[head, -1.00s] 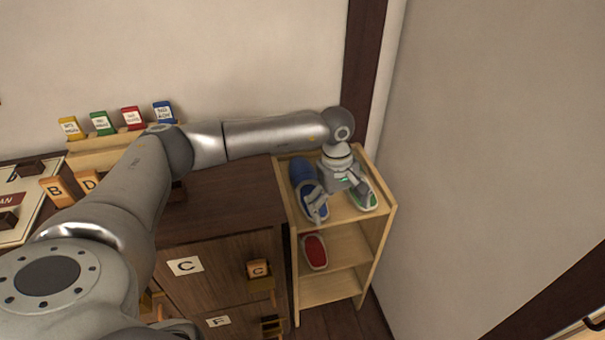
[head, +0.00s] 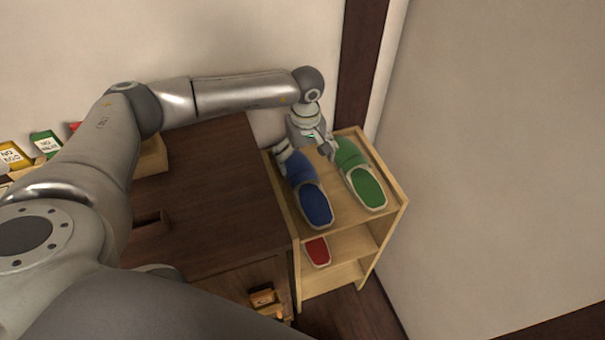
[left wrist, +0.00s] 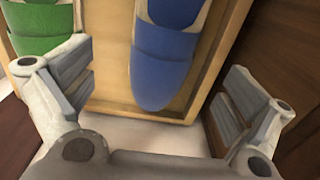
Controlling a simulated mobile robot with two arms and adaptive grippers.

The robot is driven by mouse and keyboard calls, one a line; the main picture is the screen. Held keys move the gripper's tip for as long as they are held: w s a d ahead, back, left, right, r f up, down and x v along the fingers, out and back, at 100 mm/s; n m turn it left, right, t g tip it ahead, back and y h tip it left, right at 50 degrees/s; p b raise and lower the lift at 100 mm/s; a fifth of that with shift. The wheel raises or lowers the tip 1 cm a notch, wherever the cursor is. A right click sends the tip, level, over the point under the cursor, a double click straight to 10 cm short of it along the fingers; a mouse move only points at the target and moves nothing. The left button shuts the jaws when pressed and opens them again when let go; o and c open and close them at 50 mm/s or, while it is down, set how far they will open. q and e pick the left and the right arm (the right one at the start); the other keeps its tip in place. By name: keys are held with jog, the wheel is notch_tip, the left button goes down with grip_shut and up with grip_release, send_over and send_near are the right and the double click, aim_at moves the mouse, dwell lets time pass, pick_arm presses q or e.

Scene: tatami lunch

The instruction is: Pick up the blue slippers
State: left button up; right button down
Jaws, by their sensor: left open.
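The blue slippers (head: 315,203) lie on the top of a light wooden shelf rack (head: 346,217), with their rounded toe end toward the wall. My left gripper (head: 305,150) is open above that toe end, one finger to each side of it in the head view. In the left wrist view the blue toe (left wrist: 162,70) shows between the spread fingers, and the fingers look clear of it. Whether the fingertips are level with the slippers I cannot tell. My right gripper is out of view.
Green slippers (head: 366,187) lie close to the right of the blue ones, near one finger. Red slippers (head: 318,251) are on the shelf below. A dark wooden cabinet (head: 215,200) stands to the left; walls are behind and to the right.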

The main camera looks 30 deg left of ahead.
aim_at(304, 171)
pick_arm(q)
jog(key=shift+f, duration=0.55)
jog(key=shift+a+f, duration=0.1)
jog(key=shift+f, duration=0.2)
jog(key=f+p, duration=0.1)
jog(key=f, duration=0.1)
jog(key=f+p, duration=0.1)
jog(key=f, duration=0.1)
jog(key=shift+s+f, duration=0.1)
jog(key=shift+s, duration=0.3)
jog(key=shift+w+f, duration=0.1)
jog(key=shift+f, duration=0.4)
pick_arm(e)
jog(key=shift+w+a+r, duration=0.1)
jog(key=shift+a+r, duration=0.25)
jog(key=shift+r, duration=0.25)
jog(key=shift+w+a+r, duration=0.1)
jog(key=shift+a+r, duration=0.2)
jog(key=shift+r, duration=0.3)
pick_arm(q)
jog(key=c, duration=1.1)
jog(key=shift+c, duration=0.2)
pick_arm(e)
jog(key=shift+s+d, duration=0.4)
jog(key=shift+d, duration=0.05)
pick_arm(q)
jog(key=shift+r, duration=0.15)
